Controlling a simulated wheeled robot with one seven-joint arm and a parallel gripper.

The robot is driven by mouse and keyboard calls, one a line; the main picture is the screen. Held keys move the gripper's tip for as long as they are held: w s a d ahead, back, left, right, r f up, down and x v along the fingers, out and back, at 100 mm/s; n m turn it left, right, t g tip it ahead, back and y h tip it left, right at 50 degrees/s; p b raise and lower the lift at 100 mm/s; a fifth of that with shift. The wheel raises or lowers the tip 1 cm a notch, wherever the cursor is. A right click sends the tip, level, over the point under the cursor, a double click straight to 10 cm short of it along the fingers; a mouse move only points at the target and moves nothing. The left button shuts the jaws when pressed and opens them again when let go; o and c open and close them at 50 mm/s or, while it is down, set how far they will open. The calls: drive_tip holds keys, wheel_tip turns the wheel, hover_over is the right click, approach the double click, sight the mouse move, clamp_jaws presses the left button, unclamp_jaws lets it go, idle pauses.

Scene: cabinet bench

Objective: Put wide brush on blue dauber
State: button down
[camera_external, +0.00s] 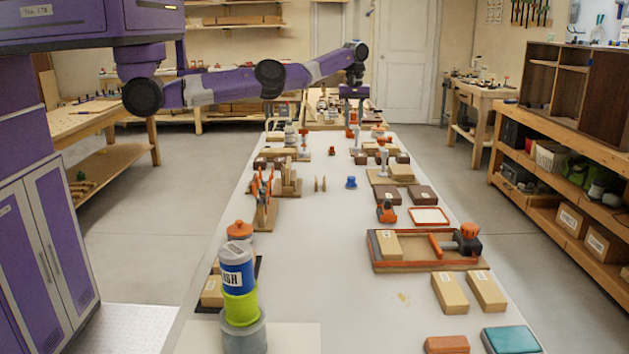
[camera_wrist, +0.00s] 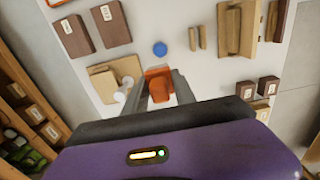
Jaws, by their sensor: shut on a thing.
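The wide brush, an orange block-like piece (camera_wrist: 158,84), is between the two fingers of my gripper (camera_wrist: 160,80) in the wrist view. My gripper is shut on it; the fingers and wrist hide part of it. In the external view my gripper (camera_external: 352,117) points down over the far part of the bench, with a small orange part (camera_external: 350,133) at its tips. The blue dauber (camera_external: 351,182) stands on the bare bench, nearer the external camera and apart from the gripper. It also shows as a round blue shape just above the brush in the wrist view (camera_wrist: 160,48).
Around the dauber the white bench top (camera_external: 335,230) is mostly clear. Two small wooden pegs (camera_external: 320,184) stand left of it, and brown blocks (camera_external: 388,195) lie right. A wooden board with pale pieces (camera_wrist: 117,78) lies left of the gripper in the wrist view.

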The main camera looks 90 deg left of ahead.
sight(351, 177)
wheel_tip(351, 177, down, 19)
drive_tip(key=shift+d+f+b, duration=0.1)
drive_tip(key=shift+f+b, duration=0.05)
drive_tip(key=shift+b, duration=0.5)
drive_tip(key=shift+f, duration=0.15)
drive_tip(key=c, duration=1)
unclamp_jaws()
drive_tip(key=shift+c, duration=0.2)
wheel_tip(351, 177, up, 12)
drive_tip(key=shift+r, duration=0.2)
